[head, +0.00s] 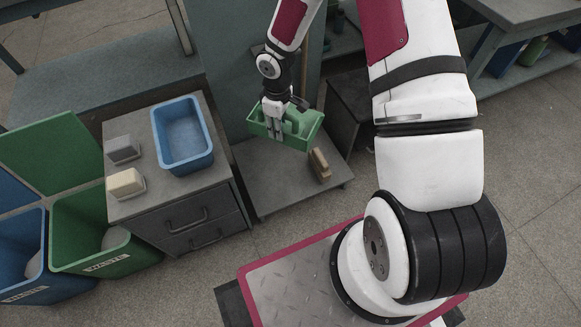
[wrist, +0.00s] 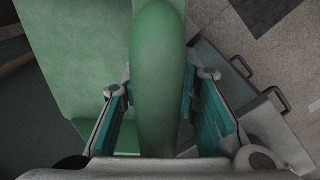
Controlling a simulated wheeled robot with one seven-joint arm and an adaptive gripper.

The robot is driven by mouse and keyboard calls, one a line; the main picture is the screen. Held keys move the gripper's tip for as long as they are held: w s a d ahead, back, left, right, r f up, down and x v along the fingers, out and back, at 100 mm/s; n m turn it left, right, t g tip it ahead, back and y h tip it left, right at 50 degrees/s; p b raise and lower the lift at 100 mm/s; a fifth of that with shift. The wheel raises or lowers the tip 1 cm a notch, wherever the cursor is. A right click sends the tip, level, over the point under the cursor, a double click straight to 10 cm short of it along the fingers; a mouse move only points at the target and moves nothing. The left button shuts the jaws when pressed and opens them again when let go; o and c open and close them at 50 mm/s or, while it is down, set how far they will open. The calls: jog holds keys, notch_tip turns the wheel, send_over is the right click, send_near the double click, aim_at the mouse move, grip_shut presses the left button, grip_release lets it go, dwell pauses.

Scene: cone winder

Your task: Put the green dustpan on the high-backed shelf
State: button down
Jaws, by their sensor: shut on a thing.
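The green dustpan (head: 312,126) is in my gripper (head: 275,115), above a low grey shelf in front of a tall grey-green back panel in the head view. In the wrist view, the dustpan's rounded handle (wrist: 158,80) runs between the two teal finger pads, and its pan spreads to the left. My gripper's fingers (wrist: 158,120) are shut on the handle. The low grey shelf (head: 270,185) with the tall back panel (head: 230,50) may be the high-backed shelf. Whether the dustpan touches any surface beneath it cannot be told.
A wooden brush-like block (head: 319,165) stands on the low shelf by the dustpan. To the left, a drawer cabinet (head: 185,205) carries a blue tub (head: 182,135) and two small blocks. Waste bins (head: 100,235) stand further left. The low shelf's front part is clear.

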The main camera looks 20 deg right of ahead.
notch_tip(320, 180, down, 19)
jog(key=w+n+b, duration=0.1)
jog(key=n+b, duration=0.5)
jog(key=b, duration=0.1)
jog(key=n+b, duration=0.4)
send_over(282, 194)
notch_tip(282, 194, down, 10)
notch_tip(282, 194, down, 6)
jog(key=b, duration=0.2)
jog(key=shift+a+r+b, duration=0.1)
jog(key=shift+r+b, duration=0.1)
jog(key=shift+b, duration=0.15)
jog(key=shift+w+f+b, duration=0.1)
jog(key=shift+f+b, duration=0.7)
jog(key=shift+f, duration=1.05)
jog(key=shift+f, duration=0.2)
jog(key=c, duration=1.6)
grip_release()
jog(key=o, duration=0.4)
